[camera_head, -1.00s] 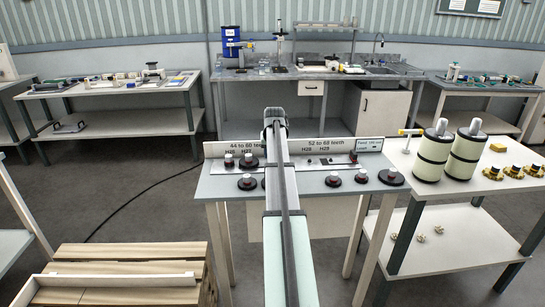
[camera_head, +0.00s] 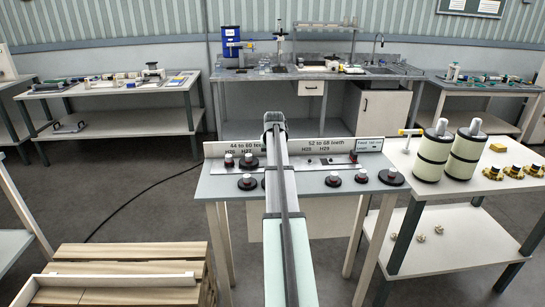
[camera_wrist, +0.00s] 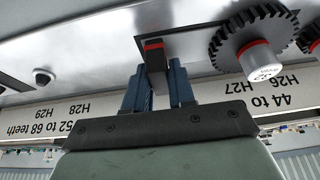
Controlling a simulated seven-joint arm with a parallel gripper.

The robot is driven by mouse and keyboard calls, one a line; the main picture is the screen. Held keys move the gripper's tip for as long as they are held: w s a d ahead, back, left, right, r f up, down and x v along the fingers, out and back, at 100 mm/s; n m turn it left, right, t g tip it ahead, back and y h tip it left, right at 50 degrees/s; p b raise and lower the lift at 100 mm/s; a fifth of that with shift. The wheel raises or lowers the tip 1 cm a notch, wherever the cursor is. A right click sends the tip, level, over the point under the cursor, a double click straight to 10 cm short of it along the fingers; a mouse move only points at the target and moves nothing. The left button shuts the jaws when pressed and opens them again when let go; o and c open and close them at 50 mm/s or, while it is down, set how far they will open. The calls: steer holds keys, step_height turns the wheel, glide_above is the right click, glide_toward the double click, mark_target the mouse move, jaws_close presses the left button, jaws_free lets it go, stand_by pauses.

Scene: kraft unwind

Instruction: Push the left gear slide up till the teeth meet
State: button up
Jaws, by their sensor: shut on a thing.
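In the wrist view, which shows the panel upside down, my gripper (camera_wrist: 157,90) has its two blue fingers on either side of a black handle with a red band (camera_wrist: 153,55). A dark toothed gear (camera_wrist: 224,46) with a red and white hub is close to the right of the handle, apart from the fingers. A second gear (camera_wrist: 309,32) is partly cut off at the right edge. In the head view, my arm hides the gripper and the held handle.
The upright label panel (camera_head: 220,168) stands on the grey table (camera_head: 225,190), with several dark round gears, such as one at the right (camera_head: 391,177). Two cream rolls (camera_head: 433,155) stand on the right-hand table.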

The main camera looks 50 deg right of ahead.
steer(key=shift+w+a, duration=0.85)
steer(key=o, duration=0.7)
steer(key=v, duration=1.4)
steer(key=shift+f, duration=0.1)
